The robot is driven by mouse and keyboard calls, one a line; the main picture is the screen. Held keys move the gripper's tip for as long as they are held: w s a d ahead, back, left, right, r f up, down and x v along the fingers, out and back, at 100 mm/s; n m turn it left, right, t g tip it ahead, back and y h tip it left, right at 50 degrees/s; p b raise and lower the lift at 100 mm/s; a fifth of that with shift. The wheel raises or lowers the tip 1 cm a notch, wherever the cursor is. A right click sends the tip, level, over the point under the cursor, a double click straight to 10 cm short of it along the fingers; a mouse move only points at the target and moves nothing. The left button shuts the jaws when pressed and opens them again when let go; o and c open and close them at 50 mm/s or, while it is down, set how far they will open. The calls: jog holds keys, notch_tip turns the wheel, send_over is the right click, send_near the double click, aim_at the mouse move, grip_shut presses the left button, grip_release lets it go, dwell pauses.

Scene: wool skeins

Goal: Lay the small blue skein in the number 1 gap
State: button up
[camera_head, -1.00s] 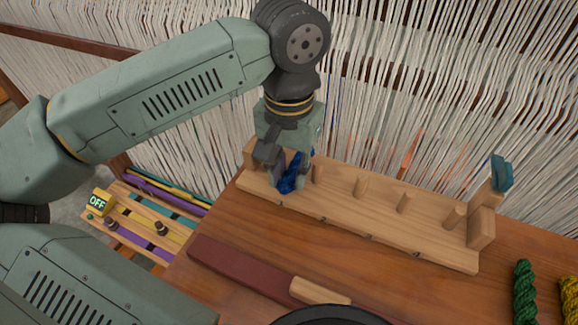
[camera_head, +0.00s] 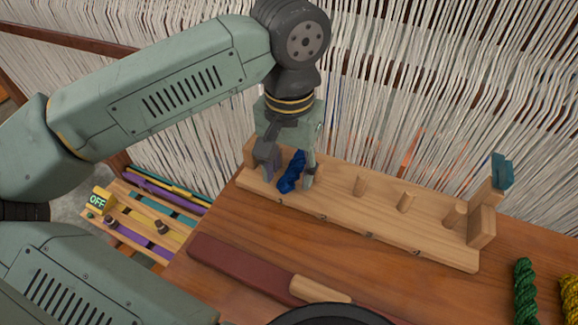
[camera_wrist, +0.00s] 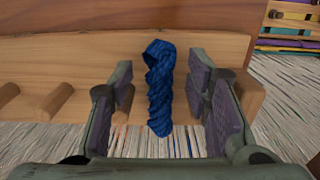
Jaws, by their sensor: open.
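The small blue skein (camera_head: 291,172) lies on the wooden pegged rack, near its left end in the head view. My gripper (camera_head: 287,172) is open, with one finger on each side of the skein. In the wrist view the twisted blue skein (camera_wrist: 159,88) lies between the spread fingers of my gripper (camera_wrist: 160,100), with clear room on both sides. The rack (camera_head: 335,207) has several upright pegs along it. The gap numbers are too small to read, and my fingers hide the pegs beside the skein in part.
A teal piece (camera_head: 502,172) sits atop the rack's right end. Green (camera_head: 525,292) and yellow (camera_head: 570,298) skeins lie at the table's right. A dark red bar (camera_head: 240,267) lies in front of the rack. Loom threads (camera_head: 430,90) hang close behind it.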

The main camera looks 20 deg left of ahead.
aim_at(290, 175)
notch_tip(290, 175, up, 12)
jog(key=b, duration=0.2)
jog(key=shift+d, duration=0.1)
dwell(0.3)
